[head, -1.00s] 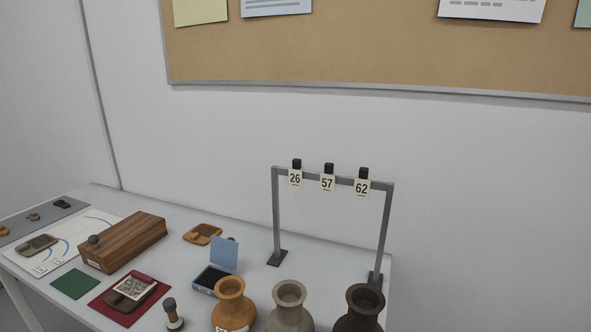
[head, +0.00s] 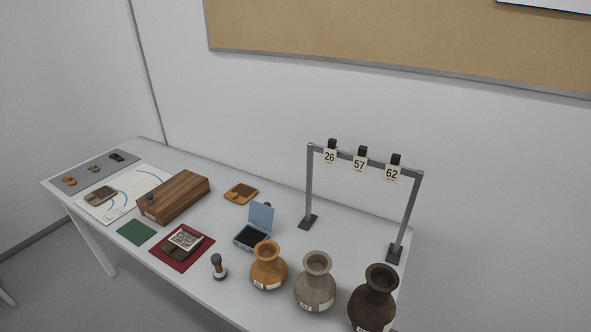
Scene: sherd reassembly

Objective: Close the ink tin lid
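The ink tin (head: 251,236) is a small blue box with a dark pad inside, on the white table behind the orange vase. Its light blue lid (head: 261,216) stands up open at the tin's back edge. A small dark knob shows behind the lid's right edge. Neither of my grippers is in view.
Three vases, orange (head: 268,270), grey (head: 315,285) and dark brown (head: 373,298), stand right of the tin along the front. A stamp (head: 218,267) stands in front of it. A grey rack (head: 364,162) with number tags stands behind. A wooden box (head: 174,197) lies left.

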